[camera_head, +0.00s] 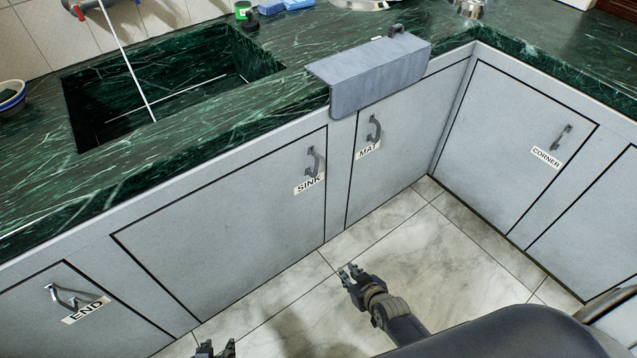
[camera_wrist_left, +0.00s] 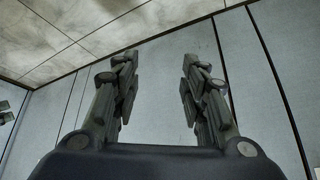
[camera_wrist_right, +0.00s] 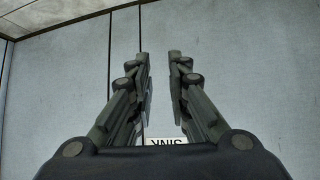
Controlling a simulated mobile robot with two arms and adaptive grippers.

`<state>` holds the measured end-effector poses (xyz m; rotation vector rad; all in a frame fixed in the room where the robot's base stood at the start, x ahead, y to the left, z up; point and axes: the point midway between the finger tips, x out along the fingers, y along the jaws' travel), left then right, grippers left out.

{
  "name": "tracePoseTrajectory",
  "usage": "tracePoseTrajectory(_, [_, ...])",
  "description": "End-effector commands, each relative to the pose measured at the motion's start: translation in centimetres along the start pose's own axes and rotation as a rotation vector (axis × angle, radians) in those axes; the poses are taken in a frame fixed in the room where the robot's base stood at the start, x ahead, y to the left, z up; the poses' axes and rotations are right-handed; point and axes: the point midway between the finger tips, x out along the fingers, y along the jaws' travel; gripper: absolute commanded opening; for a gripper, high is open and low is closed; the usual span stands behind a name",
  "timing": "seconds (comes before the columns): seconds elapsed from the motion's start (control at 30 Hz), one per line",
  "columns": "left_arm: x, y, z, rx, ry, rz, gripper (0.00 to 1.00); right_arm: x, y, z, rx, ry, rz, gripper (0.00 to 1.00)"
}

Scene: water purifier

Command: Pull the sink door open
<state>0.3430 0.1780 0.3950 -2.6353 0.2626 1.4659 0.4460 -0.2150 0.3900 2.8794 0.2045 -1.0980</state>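The sink door (camera_head: 225,225) is a large grey panel below the sink and looks shut. Its dark handle (camera_head: 314,161) sits near the door's upper right corner, above the white SINK label (camera_head: 309,184). My right gripper (camera_head: 350,272) is open and empty, low and in front of the door's right edge, apart from the handle. The right wrist view shows the SINK label (camera_wrist_right: 167,141) upside down between its fingers (camera_wrist_right: 160,62); the handle is not visible there. My left gripper (camera_head: 215,348) is at the bottom edge of the head view; its fingers (camera_wrist_left: 157,62) are apart and empty.
The MAT door (camera_head: 385,150) is right of the sink door, the CORNER door (camera_head: 515,140) further right, the END door (camera_head: 80,315) at lower left. A grey cloth-like sheet (camera_head: 372,76) hangs over the counter (camera_head: 215,115) edge. The tiled floor (camera_head: 440,270) is clear.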

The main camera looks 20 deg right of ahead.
Motion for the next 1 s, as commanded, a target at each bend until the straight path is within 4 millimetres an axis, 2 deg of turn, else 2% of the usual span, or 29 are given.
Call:
tracePoseTrajectory(0.03, [0.8,0.0,-1.6,0.000,0.053,0.000,0.40,1.9,0.4,-2.2,0.001,0.082,0.001,0.17])
tracePoseTrajectory(0.17, [-1.3,0.1,-6.9,-0.002,0.173,-0.001,0.40,2.8,1.1,-9.7,0.005,0.277,0.001,0.17])
tracePoseTrajectory(0.2, [-2.2,0.1,-8.3,-0.002,0.209,-0.001,0.40,2.6,1.2,-11.9,0.006,0.336,0.000,0.17])
tracePoseTrajectory(0.3, [-4.9,0.1,-11.1,-0.003,0.292,-0.002,0.40,1.6,1.6,-16.7,0.004,0.472,-0.002,0.17])
tracePoseTrajectory(0.4, [-7.6,0.0,-13.1,-0.003,0.360,-0.003,0.40,0.1,1.7,-20.5,0.001,0.582,-0.004,0.17])
tracePoseTrajectory(0.5, [-9.9,0.0,-14.3,-0.003,0.409,-0.003,0.40,-1.4,1.8,-23.1,-0.002,0.662,-0.006,0.17])
tracePoseTrajectory(0.7, [-12.2,0.1,-15.6,-0.003,0.462,-0.003,0.40,-2.9,1.8,-25.5,-0.004,0.730,-0.008,0.17])
tracePoseTrajectory(0.87, [-12.9,0.3,-17.2,-0.001,0.541,0.001,0.40,-1.9,1.8,-26.7,-0.003,0.736,-0.008,0.17])
tracePoseTrajectory(1.0, [-13.9,0.6,-19.6,0.001,0.666,0.008,0.40,-0.2,1.8,-28.1,-0.003,0.734,-0.008,0.17])
